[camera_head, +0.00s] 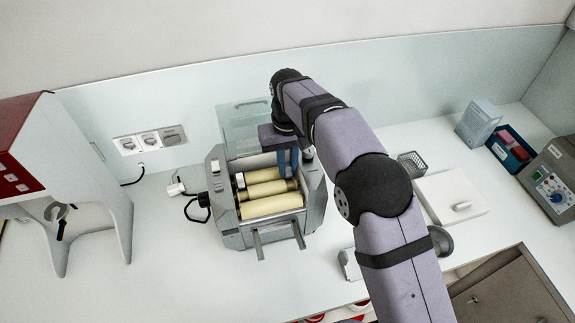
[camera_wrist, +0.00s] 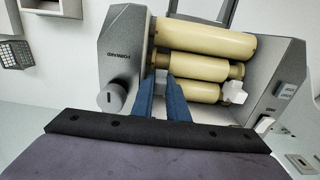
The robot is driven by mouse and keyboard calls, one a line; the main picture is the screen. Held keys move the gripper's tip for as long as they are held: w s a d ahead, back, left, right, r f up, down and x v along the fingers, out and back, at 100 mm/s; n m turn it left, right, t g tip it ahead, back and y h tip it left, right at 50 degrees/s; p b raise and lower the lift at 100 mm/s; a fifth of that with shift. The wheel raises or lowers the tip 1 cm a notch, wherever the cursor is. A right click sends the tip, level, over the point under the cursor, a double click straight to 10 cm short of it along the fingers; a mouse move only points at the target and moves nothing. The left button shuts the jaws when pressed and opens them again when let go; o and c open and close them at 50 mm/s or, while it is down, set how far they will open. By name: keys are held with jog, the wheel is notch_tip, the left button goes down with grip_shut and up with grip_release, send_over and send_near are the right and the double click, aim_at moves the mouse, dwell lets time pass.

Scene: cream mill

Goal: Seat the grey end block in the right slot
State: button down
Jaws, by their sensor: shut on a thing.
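The mill (camera_head: 316,205) stands open on the bench with cream rollers (camera_head: 270,206) between its grey side walls. My gripper (camera_head: 288,168) reaches down at the right end of the rollers, close to the inside of the right wall. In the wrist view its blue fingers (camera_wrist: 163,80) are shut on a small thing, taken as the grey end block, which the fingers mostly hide. I cannot tell whether it is in the right slot. A white end block (camera_head: 241,180) sits at the left end of the rollers, and it also shows in the wrist view (camera_wrist: 232,92).
The mill's side walls stand close around my fingers. A clear guard (camera_head: 238,122) rises behind the rollers.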

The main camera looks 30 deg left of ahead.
jog(key=shift+f, duration=0.15)
jog(key=c, duration=1.6)
grip_release()
jog(key=shift+s, duration=0.15)
jog(key=shift+c, duration=0.2)
jog(key=shift+d+f, duration=0.1)
jog(key=shift+d, duration=0.05)
